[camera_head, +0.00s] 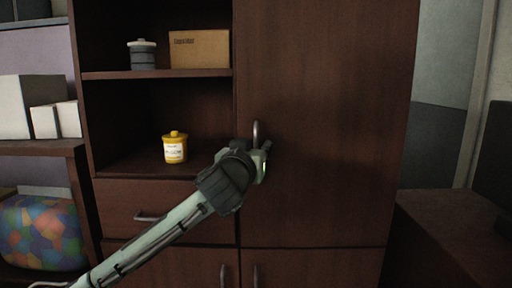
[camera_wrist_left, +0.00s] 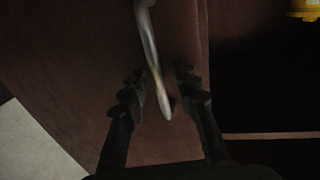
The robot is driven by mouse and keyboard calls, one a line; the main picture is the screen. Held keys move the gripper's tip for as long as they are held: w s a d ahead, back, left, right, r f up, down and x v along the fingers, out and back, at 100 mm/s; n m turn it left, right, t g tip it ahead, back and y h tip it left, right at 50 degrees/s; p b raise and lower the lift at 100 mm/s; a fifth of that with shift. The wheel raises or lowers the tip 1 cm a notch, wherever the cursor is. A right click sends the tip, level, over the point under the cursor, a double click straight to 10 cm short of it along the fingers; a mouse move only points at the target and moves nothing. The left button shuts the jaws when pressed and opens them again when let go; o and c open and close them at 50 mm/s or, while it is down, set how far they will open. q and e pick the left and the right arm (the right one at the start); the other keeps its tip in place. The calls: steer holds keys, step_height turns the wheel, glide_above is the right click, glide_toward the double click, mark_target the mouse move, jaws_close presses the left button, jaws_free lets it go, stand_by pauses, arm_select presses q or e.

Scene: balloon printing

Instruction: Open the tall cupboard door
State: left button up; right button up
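The tall cupboard door (camera_head: 330,110) is a dark brown panel on the right of the cupboard, and it looks shut. Its curved metal handle (camera_head: 256,130) is near the door's left edge. My left gripper (camera_head: 264,152) is at the lower part of this handle and hides some of it. In the left wrist view, my left gripper (camera_wrist_left: 160,92) is open, with one finger on each side of the handle's lower end (camera_wrist_left: 153,60). Gaps show between the handle and both fingers. My right gripper is out of view.
Open shelves left of the door hold a yellow jar (camera_head: 175,148), a grey jar (camera_head: 142,54) and a cardboard box (camera_head: 199,49). A drawer (camera_head: 180,213) and lower doors are below. A dark brown surface (camera_head: 455,225) stands at the right.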

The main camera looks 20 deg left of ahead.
arm_select(q)
jaws_close()
steer(key=shift+s+f, duration=0.1)
stand_by(0.4)
